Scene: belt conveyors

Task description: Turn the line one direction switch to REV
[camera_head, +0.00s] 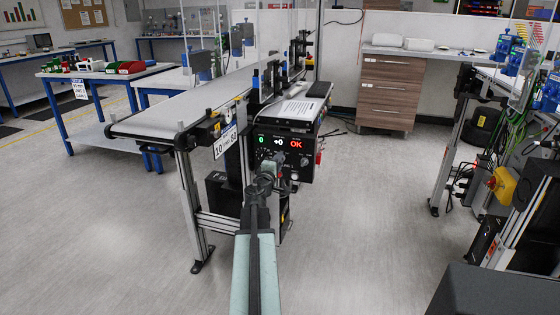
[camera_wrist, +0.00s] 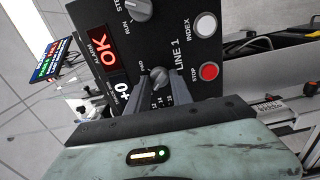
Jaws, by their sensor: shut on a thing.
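The black LINE 1 control panel (camera_wrist: 190,60) stands close in front of my gripper; in the head view its front (camera_head: 262,160) is on the near end of the conveyor. The grey direction switch knob (camera_wrist: 158,76) sits between my gripper's fingertips (camera_wrist: 161,84). The fingers are shut on it, one on each side.
Above that knob in the wrist view is a RUN/STEP knob (camera_wrist: 137,9). A white INDEX button (camera_wrist: 205,25) and a red STOP button (camera_wrist: 208,72) are at right. The display (camera_wrist: 103,47) reads OK. The floor (camera_head: 120,230) around the conveyor (camera_head: 190,105) is clear.

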